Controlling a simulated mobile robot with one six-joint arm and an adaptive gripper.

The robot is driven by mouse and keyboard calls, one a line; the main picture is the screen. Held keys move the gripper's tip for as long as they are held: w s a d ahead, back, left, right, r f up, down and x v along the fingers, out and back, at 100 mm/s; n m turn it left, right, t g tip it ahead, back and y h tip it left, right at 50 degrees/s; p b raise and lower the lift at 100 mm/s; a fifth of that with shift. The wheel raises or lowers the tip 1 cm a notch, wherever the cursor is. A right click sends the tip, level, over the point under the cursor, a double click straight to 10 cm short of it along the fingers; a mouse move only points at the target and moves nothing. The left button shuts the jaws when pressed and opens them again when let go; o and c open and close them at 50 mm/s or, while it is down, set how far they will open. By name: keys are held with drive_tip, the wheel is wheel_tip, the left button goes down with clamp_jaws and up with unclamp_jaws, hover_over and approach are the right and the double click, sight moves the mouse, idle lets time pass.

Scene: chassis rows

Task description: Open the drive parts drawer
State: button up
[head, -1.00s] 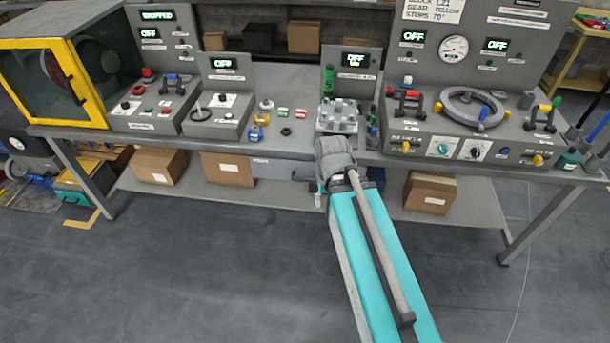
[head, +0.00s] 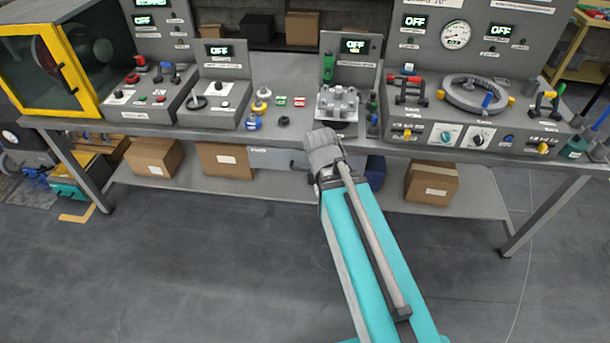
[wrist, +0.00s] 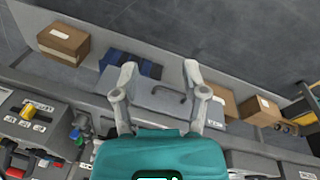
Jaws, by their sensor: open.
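The drawer is a grey box front under the bench top, partly seen in the head view (head: 280,158) behind my arm. In the wrist view the grey drawer (wrist: 150,97) lies beyond my fingers, with a dark bar handle (wrist: 184,90) on it. I cannot read any label that names it. My gripper (wrist: 159,67) is open, with its two grey fingers spread wide over the drawer area. The handle shows between the fingers, nearer the right one. Nothing is held, and I cannot tell how far the fingertips are from the handle. In the head view my arm hides the fingers.
A blue bin (wrist: 140,64) sits beside the drawer. Cardboard boxes (head: 431,182) stand on the lower shelf on both sides. The bench top (head: 300,80) above carries control panels and a metal block (head: 337,103). The floor in front is clear.

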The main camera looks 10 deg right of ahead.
drive_tip(key=w+f+n+t+h+b, duration=0.25)
drive_tip(key=w+f+b, duration=0.25)
drive_tip(key=f+b, duration=0.25)
drive_tip(key=n+t+h+b, duration=0.6)
drive_tip(key=n+t+b, duration=0.25)
drive_tip(key=b, duration=1.55)
approach(304, 170)
drive_tip(key=shift+s+a+f+m, duration=0.1)
drive_tip(key=shift+s+a+m, duration=0.4)
drive_tip(key=shift+s+a, duration=0.6)
drive_tip(key=shift+d, duration=0.15)
drive_tip(key=x, duration=0.4)
drive_tip(key=b+x, duration=0.1)
drive_tip(key=x, duration=0.4)
drive_tip(key=b+x, duration=0.1)
drive_tip(key=x, duration=0.3)
drive_tip(key=shift+w+d, duration=0.25)
drive_tip(key=shift+w, duration=0.1)
clamp_jaws()
drive_tip(key=shift+a, duration=0.1)
